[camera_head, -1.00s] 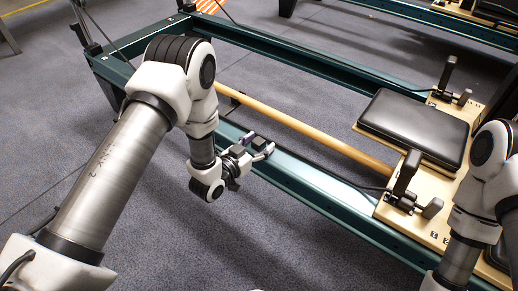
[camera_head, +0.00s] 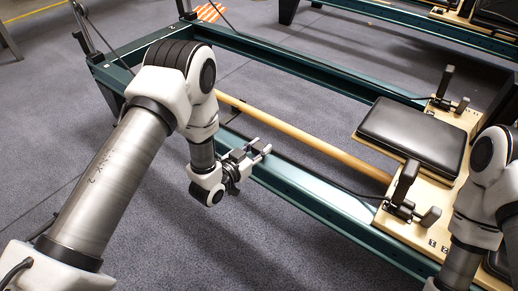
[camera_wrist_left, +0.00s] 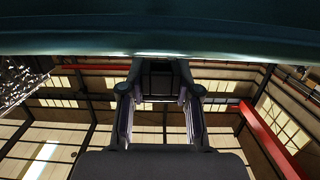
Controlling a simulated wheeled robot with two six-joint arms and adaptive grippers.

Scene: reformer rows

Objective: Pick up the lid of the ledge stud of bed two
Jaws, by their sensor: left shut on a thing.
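My left gripper (camera_head: 260,148) is at the near teal side rail (camera_head: 300,182) of the reformer bed, left of the carriage. It is shut on a small dark block, which I take to be the lid (camera_wrist_left: 160,78); in the left wrist view it sits between the two fingertips. The rail crosses the top of that view, close to the fingertips. In the head view the fingers hide most of the lid, and I cannot tell whether it touches the rail. The stud itself does not show clearly. My right gripper is out of view.
The carriage (camera_head: 437,231) with a black headrest (camera_head: 412,135) and upright shoulder blocks stands to the right. A wooden bar (camera_head: 310,140) runs along the bed's inside. Another bed (camera_head: 405,12) lies behind. The grey floor in front is clear.

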